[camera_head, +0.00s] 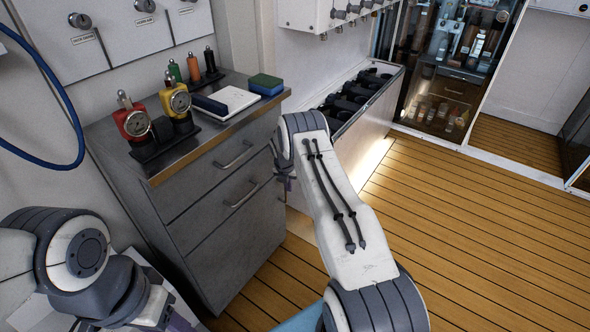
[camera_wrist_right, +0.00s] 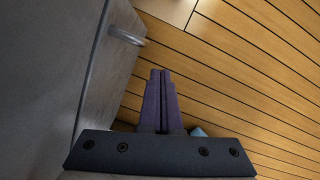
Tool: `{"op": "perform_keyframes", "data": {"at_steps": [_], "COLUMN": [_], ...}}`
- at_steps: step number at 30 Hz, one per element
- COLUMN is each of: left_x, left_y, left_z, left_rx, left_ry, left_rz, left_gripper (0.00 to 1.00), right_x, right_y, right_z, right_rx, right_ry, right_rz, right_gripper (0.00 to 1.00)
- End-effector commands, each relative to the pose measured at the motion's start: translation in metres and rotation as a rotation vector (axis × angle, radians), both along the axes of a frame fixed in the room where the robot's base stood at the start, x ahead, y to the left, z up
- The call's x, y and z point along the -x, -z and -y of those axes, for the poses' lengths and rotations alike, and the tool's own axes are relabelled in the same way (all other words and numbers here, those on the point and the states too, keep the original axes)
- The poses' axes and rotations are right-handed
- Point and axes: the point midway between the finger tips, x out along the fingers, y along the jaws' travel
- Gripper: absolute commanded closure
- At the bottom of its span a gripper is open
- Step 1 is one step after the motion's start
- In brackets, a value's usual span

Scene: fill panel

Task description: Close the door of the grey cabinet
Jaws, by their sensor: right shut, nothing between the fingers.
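The grey cabinet (camera_head: 180,195) stands against the wall left of centre in the head view, with a dark worktop. Its front has an upper panel with a bar handle (camera_head: 233,156) and a lower panel with another handle (camera_head: 242,194). I cannot tell how far the door stands open. My right gripper (camera_head: 284,182) is beside the cabinet's right front, partly hidden by its own wrist. In the right wrist view its purple fingers (camera_wrist_right: 161,95) are shut and empty, right of a grey panel (camera_wrist_right: 112,70) with a metal handle (camera_wrist_right: 126,36). My left arm is at lower left; its fingers are unclear.
Gauges (camera_head: 176,100), a notebook (camera_head: 226,100) and a blue-green sponge block (camera_head: 265,84) are on the worktop. A white counter with a black rack (camera_head: 350,95) stands right of the cabinet. The plank floor (camera_head: 470,230) is clear at right.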

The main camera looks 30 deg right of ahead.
Motion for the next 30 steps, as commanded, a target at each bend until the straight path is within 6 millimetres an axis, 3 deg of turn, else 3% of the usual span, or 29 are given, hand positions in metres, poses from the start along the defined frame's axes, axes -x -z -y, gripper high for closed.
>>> {"op": "perform_keyframes", "data": {"at_steps": [1,12,25,30], "left_x": [0.000,0.000,0.000,0.000], "left_y": [-0.018,-0.018,-0.019,-0.019], "left_z": [0.000,0.000,0.000,0.000], "left_rx": [0.000,0.000,0.000,0.000], "left_ry": [0.000,0.000,0.000,0.000], "left_rz": [0.000,0.000,0.000,0.000], "left_gripper": [0.50,0.50,0.50,0.50], "right_x": [0.008,0.021,0.027,0.037], "right_y": [-0.011,-0.083,-0.102,-0.133], "right_z": [-0.002,-0.010,-0.011,-0.036], "right_rx": [-0.002,0.000,-0.004,-0.053], "right_ry": [-0.001,-0.009,0.009,0.227], "right_rz": [-0.010,-0.007,-0.005,0.043], "right_gripper": [1.00,1.00,1.00,1.00]}}
